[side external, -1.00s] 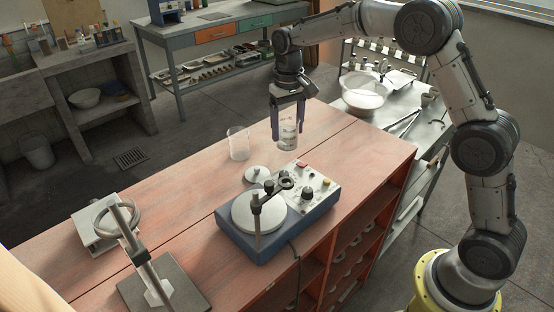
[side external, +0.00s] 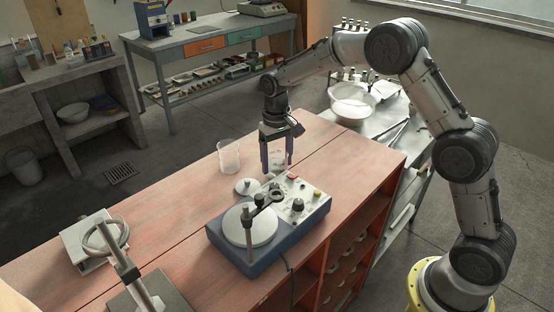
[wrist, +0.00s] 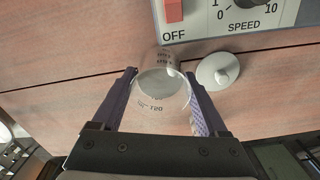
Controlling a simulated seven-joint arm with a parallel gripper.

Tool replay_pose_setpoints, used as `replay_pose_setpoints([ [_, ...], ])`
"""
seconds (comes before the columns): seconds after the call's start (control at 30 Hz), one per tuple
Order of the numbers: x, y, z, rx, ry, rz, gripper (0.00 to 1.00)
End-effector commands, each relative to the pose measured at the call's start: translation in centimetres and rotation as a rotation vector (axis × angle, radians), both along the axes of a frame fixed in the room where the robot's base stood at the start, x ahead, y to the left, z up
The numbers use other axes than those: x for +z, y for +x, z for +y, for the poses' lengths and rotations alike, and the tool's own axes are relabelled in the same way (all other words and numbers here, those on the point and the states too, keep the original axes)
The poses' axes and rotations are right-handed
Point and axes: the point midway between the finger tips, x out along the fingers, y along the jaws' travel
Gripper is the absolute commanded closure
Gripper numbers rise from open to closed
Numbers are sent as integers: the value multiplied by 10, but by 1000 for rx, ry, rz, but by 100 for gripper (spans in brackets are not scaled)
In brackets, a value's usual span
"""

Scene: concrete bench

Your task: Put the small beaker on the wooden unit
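The small beaker (wrist: 160,84) is clear glass with dark printed marks. It sits between the two fingers of my gripper (side external: 277,164), which appear closed on its sides. The gripper also shows in the wrist view (wrist: 160,74). In the side external view the beaker is faint and mostly hidden between the fingers. The wooden unit (side external: 150,215) has a reddish top and open shelves below. My fingers point down, low over its far right part, behind the stirrer. I cannot tell whether the beaker's base touches the wood.
A blue and white stirrer (side external: 270,219) with a speed dial stands close in front of the gripper. A round white lid (side external: 247,186) and a larger clear beaker (side external: 229,155) are to the left. A metal stand (side external: 125,265) is at front left.

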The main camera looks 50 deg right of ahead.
Motion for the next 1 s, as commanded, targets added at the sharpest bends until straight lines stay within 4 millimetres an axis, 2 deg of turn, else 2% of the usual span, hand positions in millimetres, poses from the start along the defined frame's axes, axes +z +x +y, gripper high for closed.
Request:
replay_pose_setpoints([
  [0.03, 0, 0, 0, 0, 0, 1, 12],
  [0.1, 0, 0, 0, 0, 0, 1, 0],
  [0.37, 1, 0, 0, 0, 0, 0, 0],
  [0.47, 7, 1, 0, 0, 0, -2, 0],
  [0.57, 21, 1, 0, 0, -1, -6, 0],
  [0.8, 71, 2, 1, 0, 0, -7, 0],
  [1.0, 105, 1, 1, 0, 0, -3, 0],
])
